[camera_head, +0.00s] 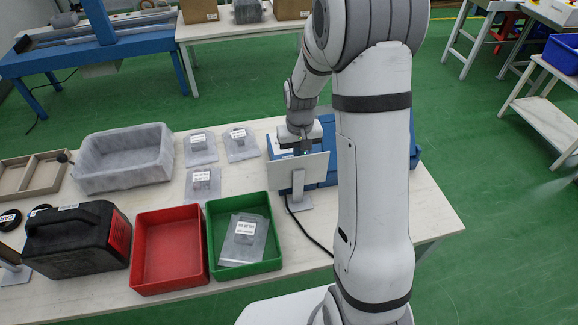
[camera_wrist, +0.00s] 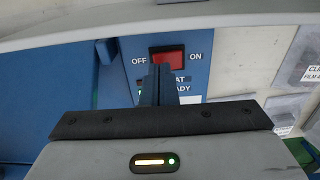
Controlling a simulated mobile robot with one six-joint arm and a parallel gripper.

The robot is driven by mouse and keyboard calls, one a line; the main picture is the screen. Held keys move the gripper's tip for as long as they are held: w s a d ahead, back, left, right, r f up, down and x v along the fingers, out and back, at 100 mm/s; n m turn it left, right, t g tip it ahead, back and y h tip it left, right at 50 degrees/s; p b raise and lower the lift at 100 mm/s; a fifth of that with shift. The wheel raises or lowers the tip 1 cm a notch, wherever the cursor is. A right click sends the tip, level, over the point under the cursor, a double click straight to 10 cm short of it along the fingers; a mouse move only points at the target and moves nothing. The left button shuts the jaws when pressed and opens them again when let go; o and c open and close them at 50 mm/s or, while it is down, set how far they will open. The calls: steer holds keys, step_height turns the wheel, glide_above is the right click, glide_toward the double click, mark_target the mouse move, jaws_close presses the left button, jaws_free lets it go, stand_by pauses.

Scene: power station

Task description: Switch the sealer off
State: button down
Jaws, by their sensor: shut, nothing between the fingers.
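The sealer (camera_head: 327,130) is a blue machine on the white table, partly hidden behind my arm and a pale upright panel. In the wrist view its blue front (camera_wrist: 222,68) carries a red rocker switch (camera_wrist: 167,60) between the words OFF on the left and ON on the right. My gripper (camera_wrist: 158,72) is shut and empty, its fingertips just below the switch in the picture and overlapping its lower edge. I cannot tell whether they touch it. The lettering under the switch is partly covered by the fingers. In the head view my gripper (camera_head: 304,150) is at the sealer.
A pale panel on a stand (camera_head: 298,178) stands in front of the sealer. A green tray (camera_head: 272,264) with a bagged item, a red tray (camera_head: 170,283), a grey bin (camera_head: 85,182) and a black case (camera_head: 60,250) stand to the left. Several labelled bags lie between.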

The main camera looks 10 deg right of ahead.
steer(key=shift+f+b, duration=0.6)
steer(key=shift+f, duration=0.25)
steer(key=shift+r, duration=0.15)
steer(key=shift+r+p, duration=2.35)
steer(key=shift+r, duration=1.05)
